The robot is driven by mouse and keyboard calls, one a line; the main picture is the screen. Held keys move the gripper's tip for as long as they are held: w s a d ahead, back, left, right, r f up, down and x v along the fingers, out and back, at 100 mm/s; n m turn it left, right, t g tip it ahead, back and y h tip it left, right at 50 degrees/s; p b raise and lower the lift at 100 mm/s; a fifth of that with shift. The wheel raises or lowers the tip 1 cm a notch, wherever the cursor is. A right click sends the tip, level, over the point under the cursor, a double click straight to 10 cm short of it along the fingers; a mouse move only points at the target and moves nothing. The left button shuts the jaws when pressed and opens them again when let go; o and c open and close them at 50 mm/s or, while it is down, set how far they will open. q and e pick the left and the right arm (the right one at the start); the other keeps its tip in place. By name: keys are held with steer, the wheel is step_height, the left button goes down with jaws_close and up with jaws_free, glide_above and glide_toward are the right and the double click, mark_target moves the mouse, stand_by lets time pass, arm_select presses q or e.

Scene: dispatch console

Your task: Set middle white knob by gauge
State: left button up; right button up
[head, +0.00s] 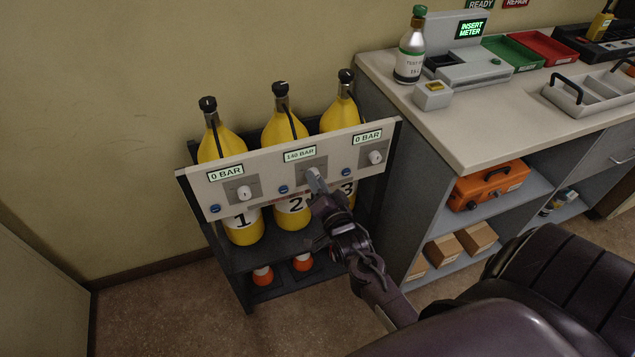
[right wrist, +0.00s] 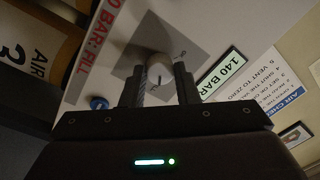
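The middle white knob (head: 314,174) is on the panel (head: 208,199) in front of the yellow cylinders, below a gauge (head: 300,155) reading 140 BAR. My right gripper (head: 317,182) is at this knob and partly hides it in the head view. In the right wrist view the knob (right wrist: 159,70) fills the gap between the two dark fingers (right wrist: 159,84), one on each side, apparently in contact. The 140 BAR gauge (right wrist: 222,74) shows beside it there. My left gripper is not in view.
Left knob (head: 244,193) and right knob (head: 376,157) sit under gauges reading 0 BAR. Small blue knobs (head: 283,189) are along the panel. A counter (head: 440,125) with a bottle (head: 410,58) and trays stands close on the right. Floor at left is clear.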

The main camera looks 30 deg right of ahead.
steer(key=o, duration=0.4)
steer(key=v, duration=0.7)
steer(key=shift+s+a, duration=0.15)
steer(key=shift+s, duration=0.25)
steer(key=s+a+f+n+g+y, duration=0.1)
steer(key=s+a+f+n+g, duration=0.25)
steer(key=f, duration=0.65)
steer(key=s+a+f+n+g+y+p, duration=0.15)
steer(key=s+f, duration=0.25)
steer(key=f, duration=0.5)
steer(key=s+a+f+n+g+y, duration=0.1)
steer(key=s+a+f+n+g, duration=0.25)
steer(key=f, duration=0.65)
steer(key=s+f+n+g, duration=0.2)
steer(key=s+f+g, duration=0.1)
steer(key=s, duration=0.5)
steer(key=s+f+n+g, duration=0.2)
steer(key=s+f, duration=0.4)
steer(key=s, duration=0.2)
steer(key=s+f+n+g+p, duration=0.1)
steer(key=s+f+n+g, duration=0.1)
steer(key=s+f, duration=0.3)
steer(key=shift+s+d+n+g, duration=0.15)
steer(key=shift+s+g, duration=0.3)
steer(key=shift+s, duration=0.35)
steer(key=shift+s+d+n+g, duration=0.1)
steer(key=shift+s+g, duration=0.3)
steer(key=shift+s, duration=0.4)
